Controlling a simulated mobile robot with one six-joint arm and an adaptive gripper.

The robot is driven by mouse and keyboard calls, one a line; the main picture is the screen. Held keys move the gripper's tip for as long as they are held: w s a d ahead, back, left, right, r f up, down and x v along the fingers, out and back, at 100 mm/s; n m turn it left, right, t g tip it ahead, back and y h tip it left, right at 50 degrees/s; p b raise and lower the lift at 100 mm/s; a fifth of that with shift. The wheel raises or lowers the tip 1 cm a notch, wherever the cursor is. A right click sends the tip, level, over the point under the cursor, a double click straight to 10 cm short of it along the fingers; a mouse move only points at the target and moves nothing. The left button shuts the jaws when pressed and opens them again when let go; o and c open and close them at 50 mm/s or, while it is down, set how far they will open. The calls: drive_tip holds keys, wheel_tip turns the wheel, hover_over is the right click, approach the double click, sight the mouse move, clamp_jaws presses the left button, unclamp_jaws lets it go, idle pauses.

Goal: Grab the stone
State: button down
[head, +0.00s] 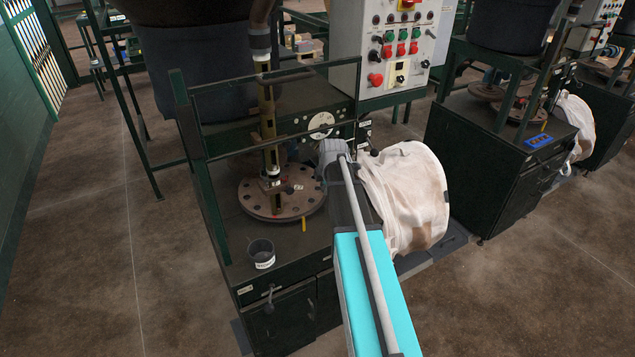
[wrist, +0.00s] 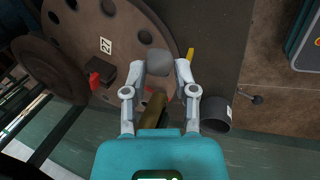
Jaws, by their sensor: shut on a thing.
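The stone (wrist: 159,62) is a small grey block with rounded corners in the wrist view. My gripper (wrist: 160,68) is shut on it, with one fingertip at its left side and one at its right. The stone appears in front of the round brown plate with holes (wrist: 118,24); I cannot tell how far it is from the plate. In the head view this plate (head: 300,203) lies on the dark machine table. There my own arm covers the area right of the plate, and I cannot make out the stone or the fingertips.
A dark cup (head: 261,253) stands at the table's front left; it also shows in the wrist view (wrist: 216,113). A small yellow piece (head: 304,224) is at the plate's edge. A white bulk bag (head: 425,195) hangs to the right. A control box (head: 385,45) stands behind.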

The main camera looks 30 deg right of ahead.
drive_tip(key=s+d+r+p, duration=0.2)
drive_tip(key=s+r, duration=0.1)
drive_tip(key=s, duration=0.4)
drive_tip(key=shift+d, duration=0.15)
